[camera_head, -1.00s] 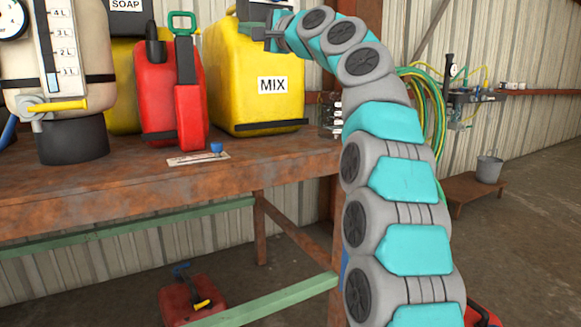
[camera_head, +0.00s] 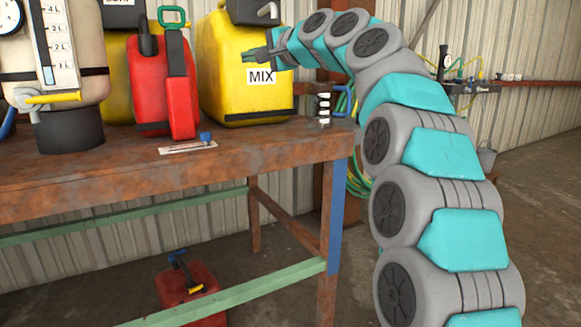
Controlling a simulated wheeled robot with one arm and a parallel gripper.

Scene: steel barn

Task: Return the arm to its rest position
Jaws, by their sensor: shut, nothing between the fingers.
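My arm, teal and grey, rises from the lower right of the head view and curves over to the left at the top. My gripper (camera_head: 248,56) is at the arm's end, pointing left, in front of the upper part of the yellow MIX container (camera_head: 225,85). It looks shut with nothing held. I cannot tell how far it is from the container's face.
A rusty workbench (camera_head: 120,180) carries a red can (camera_head: 160,85), a tank with a gauge (camera_head: 75,95) and a small blue-capped item (camera_head: 206,137). A red can (camera_head: 190,290) stands below. Open floor (camera_head: 545,190) lies at right.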

